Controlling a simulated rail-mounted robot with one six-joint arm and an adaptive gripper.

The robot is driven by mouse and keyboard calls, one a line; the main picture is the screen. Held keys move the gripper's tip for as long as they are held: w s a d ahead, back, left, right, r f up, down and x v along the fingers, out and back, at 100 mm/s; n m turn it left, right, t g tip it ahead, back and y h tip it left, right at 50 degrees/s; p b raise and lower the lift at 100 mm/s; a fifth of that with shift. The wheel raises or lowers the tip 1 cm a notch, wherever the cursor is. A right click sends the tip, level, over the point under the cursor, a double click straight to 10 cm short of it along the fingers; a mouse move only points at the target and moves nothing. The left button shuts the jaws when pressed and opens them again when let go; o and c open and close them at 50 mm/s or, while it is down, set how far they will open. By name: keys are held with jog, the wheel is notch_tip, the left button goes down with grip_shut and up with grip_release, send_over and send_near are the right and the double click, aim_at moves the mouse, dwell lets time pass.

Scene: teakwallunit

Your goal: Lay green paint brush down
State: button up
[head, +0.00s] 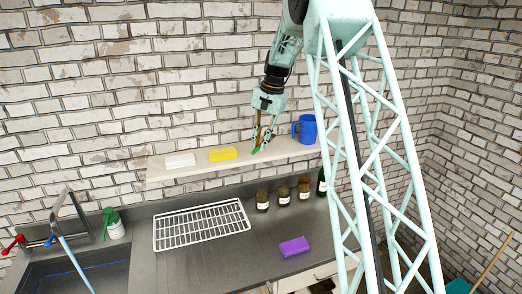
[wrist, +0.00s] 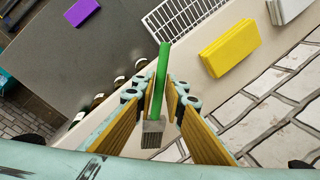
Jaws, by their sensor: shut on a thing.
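My gripper (head: 262,138) is over the wall shelf (head: 210,169), between the yellow block and the blue mug. In the wrist view my gripper (wrist: 163,98) is shut on the green paint brush (wrist: 162,72). Its green handle points away from my palm, and its grey end (wrist: 152,133) is between the fingers, nearer the palm. In the head view the brush's green part (head: 257,149) shows below the fingertips, close to the shelf top. I cannot tell whether it touches the shelf. The fingers hide part of the brush.
A yellow block (head: 223,154) and a white block (head: 180,160) lie on the shelf to the left. A blue mug (head: 306,129) stands close on the right. Below are a white rack (head: 200,224), several jars (head: 283,196) and a purple block (head: 294,247).

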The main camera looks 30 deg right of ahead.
jog(key=shift+w+d, duration=0.3)
jog(key=shift+d, duration=0.05)
jog(key=shift+s+d+p+x, duration=0.15)
jog(key=shift+p+x, duration=0.1)
jog(key=shift+x, duration=0.6)
jog(key=shift+s+d+p+x, duration=0.1)
jog(key=shift+s+p+x, duration=0.1)
jog(key=shift+x, duration=0.65)
jog(key=shift+f, duration=0.25)
jog(key=o, duration=0.8)
jog(key=b+v, duration=0.1)
jog(key=v, duration=1.1)
